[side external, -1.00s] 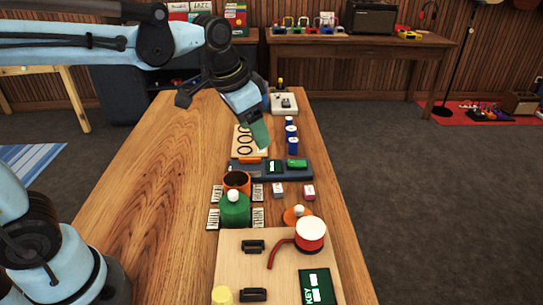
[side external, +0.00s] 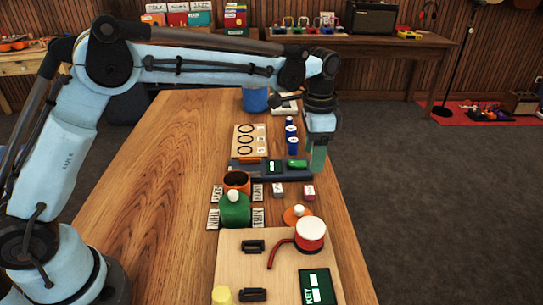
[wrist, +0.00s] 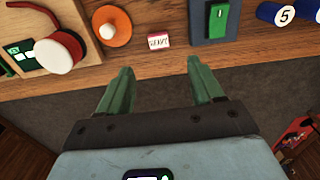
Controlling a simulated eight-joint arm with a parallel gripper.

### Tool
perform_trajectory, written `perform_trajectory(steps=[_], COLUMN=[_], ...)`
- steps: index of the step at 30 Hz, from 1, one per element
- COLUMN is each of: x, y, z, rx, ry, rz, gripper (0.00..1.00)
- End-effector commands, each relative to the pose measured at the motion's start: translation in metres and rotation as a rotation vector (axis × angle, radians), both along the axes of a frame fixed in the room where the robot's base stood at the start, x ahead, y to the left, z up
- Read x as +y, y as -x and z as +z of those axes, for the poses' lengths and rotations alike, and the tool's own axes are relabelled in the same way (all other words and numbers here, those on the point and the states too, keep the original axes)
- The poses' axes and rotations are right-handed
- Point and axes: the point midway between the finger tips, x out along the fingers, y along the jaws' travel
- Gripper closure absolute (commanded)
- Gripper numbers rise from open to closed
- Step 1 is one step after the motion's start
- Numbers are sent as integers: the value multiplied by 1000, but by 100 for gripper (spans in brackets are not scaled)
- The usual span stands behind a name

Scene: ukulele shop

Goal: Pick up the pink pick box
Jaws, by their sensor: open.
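The pink pick box (side external: 309,192) is a small pink and white block on the wooden table, to the right of a similar grey-white box (side external: 279,190). My gripper (side external: 318,165) is above the table's right edge, higher than the box and farther back. In the wrist view its green fingers (wrist: 160,85) are apart with nothing between them, and the box lies beyond the gap.
An orange disc with a white knob (side external: 297,214) and a red-and-white spool (side external: 310,233) stand in front of the box. A dark blue tray (side external: 240,172) lies behind it. Blue numbered spools (side external: 292,145) stand farther back. The table's left side is clear.

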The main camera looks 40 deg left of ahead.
Motion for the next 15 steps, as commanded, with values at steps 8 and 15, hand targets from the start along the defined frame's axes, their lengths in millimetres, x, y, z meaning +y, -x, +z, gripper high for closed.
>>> perform_trajectory(steps=[8, 15], x=[0, 0], y=[0, 1], z=[-42, -58], rx=[-1, -1], ry=[0, 0], rz=[2, 2], gripper=[34, 34])
